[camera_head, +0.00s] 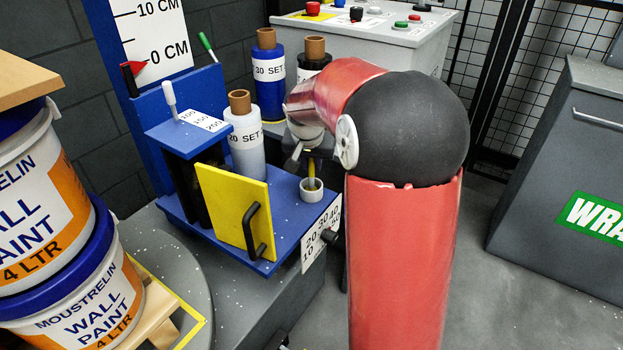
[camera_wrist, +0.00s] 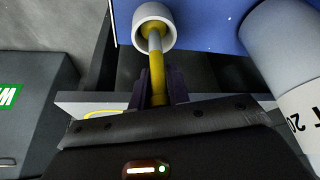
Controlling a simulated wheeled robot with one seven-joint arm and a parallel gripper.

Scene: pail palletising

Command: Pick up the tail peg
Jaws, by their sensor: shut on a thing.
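The tail peg is a thin rod with yellow and grey parts. In the wrist view the peg (camera_wrist: 156,64) runs from between my fingers to the mouth of a round white cup (camera_wrist: 139,36). In the head view the yellow peg (camera_head: 311,180) stands about upright over the small cup (camera_head: 311,196) on the blue carriage. Its lower end looks to be inside the cup; how deep is hidden. My gripper (camera_wrist: 156,96) is shut on the peg above the cup. In the head view my gripper (camera_head: 311,157) is partly covered by my arm.
A white film roll (camera_head: 246,140) stands close left of my gripper. A yellow plate (camera_head: 233,212) with a black handle is on the blue carriage (camera_head: 272,192). Stacked paint pails (camera_head: 60,240) are at left. A control cabinet (camera_head: 425,45) is behind; a grey bin (camera_head: 545,170) is at right.

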